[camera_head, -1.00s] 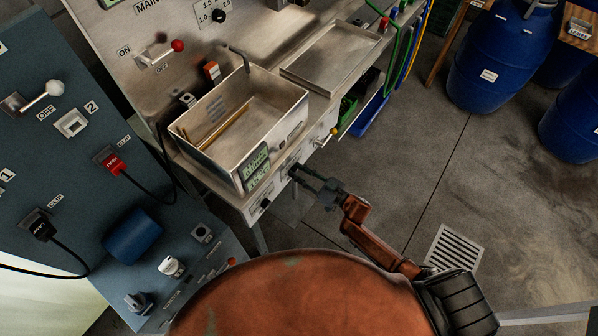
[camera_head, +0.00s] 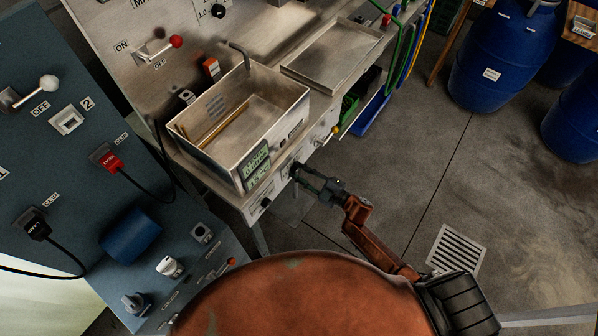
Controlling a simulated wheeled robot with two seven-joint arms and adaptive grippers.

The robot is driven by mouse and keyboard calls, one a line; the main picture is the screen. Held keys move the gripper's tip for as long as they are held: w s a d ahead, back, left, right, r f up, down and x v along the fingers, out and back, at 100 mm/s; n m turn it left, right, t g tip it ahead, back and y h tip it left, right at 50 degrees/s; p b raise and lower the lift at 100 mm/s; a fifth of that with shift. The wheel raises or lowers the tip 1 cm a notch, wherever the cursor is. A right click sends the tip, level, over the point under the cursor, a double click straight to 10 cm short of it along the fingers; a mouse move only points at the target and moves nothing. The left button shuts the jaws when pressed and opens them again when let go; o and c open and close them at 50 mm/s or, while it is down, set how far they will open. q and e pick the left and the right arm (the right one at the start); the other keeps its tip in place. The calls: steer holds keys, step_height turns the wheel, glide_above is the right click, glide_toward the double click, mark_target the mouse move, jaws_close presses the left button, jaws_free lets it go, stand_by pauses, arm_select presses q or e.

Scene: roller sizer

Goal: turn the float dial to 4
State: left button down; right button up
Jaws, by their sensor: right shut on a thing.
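My right gripper (camera_head: 299,172) reaches from the lower right to the front panel (camera_head: 281,186) of the steel bench, just below the metal tank. It is shut on a small dial there. The fingers hide most of that dial, so its pointer and scale cannot be read, and I cannot make out a "4". A dark knob (camera_head: 265,203) sits to the left on the same panel. A green display (camera_head: 257,168) is fixed to the tank's near corner above the gripper. My left gripper is not in view.
The open metal tank (camera_head: 289,113) holds thin brownish rods. A shallow steel tray (camera_head: 327,60) lies behind it. A lever (camera_head: 336,130) sticks out right of the gripper. A blue control panel (camera_head: 75,190) with plugs and switches stands left. Blue barrels (camera_head: 497,60) stand far right, with open floor between.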

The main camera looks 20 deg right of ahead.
steer(key=n, duration=0.2)
steer(key=n+b, duration=0.1)
steer(key=n, duration=0.1)
steer(key=shift+f+n+b, duration=0.2)
steer(key=shift+n+b, duration=0.1)
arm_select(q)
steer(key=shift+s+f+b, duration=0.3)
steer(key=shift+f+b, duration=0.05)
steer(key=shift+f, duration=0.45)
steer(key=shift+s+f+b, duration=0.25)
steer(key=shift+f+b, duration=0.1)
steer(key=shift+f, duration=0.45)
arm_select(e)
steer(key=shift+n, duration=1.6)
steer(key=o, duration=1.2)
steer(key=shift+c, duration=0.2)
steer(key=shift+r, duration=0.1)
steer(key=shift+s, duration=0.1)
steer(key=v, duration=1.2)
